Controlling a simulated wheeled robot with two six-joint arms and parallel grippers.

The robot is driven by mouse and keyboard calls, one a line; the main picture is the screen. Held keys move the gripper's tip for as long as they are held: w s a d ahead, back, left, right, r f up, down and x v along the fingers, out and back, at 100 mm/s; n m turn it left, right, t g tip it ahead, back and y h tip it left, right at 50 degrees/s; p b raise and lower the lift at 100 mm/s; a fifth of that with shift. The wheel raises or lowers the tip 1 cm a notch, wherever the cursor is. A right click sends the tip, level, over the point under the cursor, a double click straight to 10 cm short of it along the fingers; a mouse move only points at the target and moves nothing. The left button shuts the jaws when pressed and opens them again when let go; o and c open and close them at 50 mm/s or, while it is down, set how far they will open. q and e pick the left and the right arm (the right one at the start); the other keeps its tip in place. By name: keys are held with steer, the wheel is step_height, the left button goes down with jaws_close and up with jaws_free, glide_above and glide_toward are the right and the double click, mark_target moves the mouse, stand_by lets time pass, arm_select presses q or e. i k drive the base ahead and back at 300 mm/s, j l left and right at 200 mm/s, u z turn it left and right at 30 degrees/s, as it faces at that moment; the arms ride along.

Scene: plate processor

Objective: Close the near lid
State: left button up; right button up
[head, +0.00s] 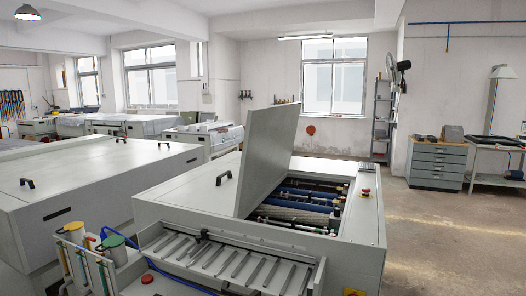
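The plate processor (170,205) stands in front of me, a light grey machine with its long side running away to the right. Its near lid (268,155) is a grey panel tilted steeply up, leaning to the right. Beneath and to the right of it the opening shows blue and dark rollers (305,203). A black handle (223,178) sits on the closed flat cover to the left of the raised lid. Neither of my grippers is in view.
A ribbed feed tray (230,262) fronts the machine. Containers with green and orange lids (74,231) and a blue hose stand at lower left. Another long grey machine (90,180) is on the left. Open floor (440,235) lies to the right.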

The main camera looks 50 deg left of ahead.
mark_target(270, 135)
steer(key=k+j+u, duration=0.1)
steer(key=j, duration=0.5)
steer(key=k+j, duration=0.25)
steer(key=j, duration=0.35)
steer(key=k+j+u, duration=0.15)
steer(key=j, duration=0.45)
steer(key=k+j+u, duration=0.1)
steer(key=j, duration=0.5)
steer(key=k+j, duration=0.15)
steer(key=j, duration=0.45)
steer(key=k+j+u, duration=0.15)
steer(key=j, duration=0.45)
steer(key=i, duration=0.05)
